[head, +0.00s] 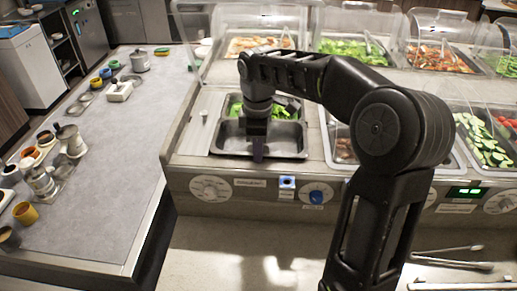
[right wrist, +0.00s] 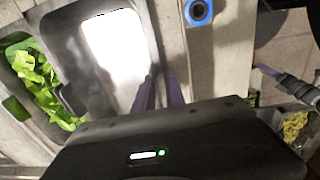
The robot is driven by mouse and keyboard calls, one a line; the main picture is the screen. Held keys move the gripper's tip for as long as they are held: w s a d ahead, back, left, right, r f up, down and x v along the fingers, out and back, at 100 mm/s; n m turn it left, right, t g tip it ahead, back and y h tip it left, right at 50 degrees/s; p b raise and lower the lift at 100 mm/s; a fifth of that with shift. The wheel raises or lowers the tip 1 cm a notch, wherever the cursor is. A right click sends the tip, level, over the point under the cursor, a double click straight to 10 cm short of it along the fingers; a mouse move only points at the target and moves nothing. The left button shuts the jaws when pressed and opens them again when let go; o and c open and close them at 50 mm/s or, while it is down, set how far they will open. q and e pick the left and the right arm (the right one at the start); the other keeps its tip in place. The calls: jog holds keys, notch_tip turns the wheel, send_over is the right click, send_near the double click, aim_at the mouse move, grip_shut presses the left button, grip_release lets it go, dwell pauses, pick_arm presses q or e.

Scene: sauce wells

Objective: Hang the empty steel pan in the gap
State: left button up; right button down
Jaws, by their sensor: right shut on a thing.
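The empty steel pan (head: 289,146) lies at the front of the left well of the counter, in front of a pan of green leaves (head: 235,106). It looks about level with the counter top; I cannot tell whether its rim rests on the well's edges. My right gripper (head: 258,153) points down and is shut on the pan's front wall. In the right wrist view the fingers (right wrist: 160,92) meet the rim of the pan (right wrist: 108,75), whose inside is bare and shiny. The gap under the pan is hidden. My left gripper is not in view.
Clear covers (head: 445,25) and filled food pans (head: 350,50) stand behind. Tongs (head: 450,262) lie at the lower right. A grey side table (head: 110,170) holds cups and jars.

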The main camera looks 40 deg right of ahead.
jog(key=shift+s+a+f+b, duration=0.1)
jog(key=shift+s+f+b, duration=0.25)
jog(key=shift+f, duration=0.4)
jog(key=c, duration=1.3)
grip_release()
jog(key=shift+f, duration=0.1)
jog(key=shift+w+r, duration=0.1)
jog(key=shift+r, duration=0.25)
notch_tip(320, 180, up, 6)
jog(key=shift+f, duration=0.1)
jog(key=shift+r+p, duration=0.45)
jog(key=shift+r, duration=1.05)
